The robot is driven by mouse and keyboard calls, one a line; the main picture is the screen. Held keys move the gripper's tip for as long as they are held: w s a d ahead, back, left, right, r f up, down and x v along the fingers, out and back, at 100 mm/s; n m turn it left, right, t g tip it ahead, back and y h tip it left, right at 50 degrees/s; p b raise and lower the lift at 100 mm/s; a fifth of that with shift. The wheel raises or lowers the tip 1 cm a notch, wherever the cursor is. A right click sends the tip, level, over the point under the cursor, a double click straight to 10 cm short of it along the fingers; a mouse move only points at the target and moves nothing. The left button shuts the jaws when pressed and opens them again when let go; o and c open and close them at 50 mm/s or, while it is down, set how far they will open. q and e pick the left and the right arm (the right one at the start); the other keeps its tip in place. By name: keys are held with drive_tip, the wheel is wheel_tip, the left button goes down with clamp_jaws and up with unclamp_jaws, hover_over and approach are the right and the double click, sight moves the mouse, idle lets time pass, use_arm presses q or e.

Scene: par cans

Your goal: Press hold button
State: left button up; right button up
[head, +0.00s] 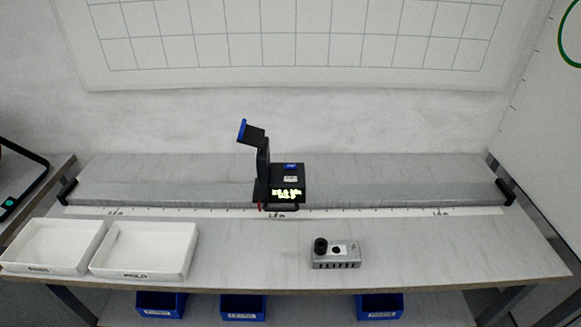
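A black meter-like device (262,170) stands at the middle of the long grey rail on the table. An upright arm with a blue-edged head rises from its left side. A blue patch (291,166) and a small pale patch (290,179) on its top look like buttons, but their labels are too small to read. I cannot tell which patch is the hold button. Neither of my grippers is in view.
Two white trays (145,250) with labels stand at the front left. A grey box (336,255) with a black knob sits front right of the device. A ruler strip (400,212) runs along the rail. Blue bins (379,306) are below the table. The front right tabletop is clear.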

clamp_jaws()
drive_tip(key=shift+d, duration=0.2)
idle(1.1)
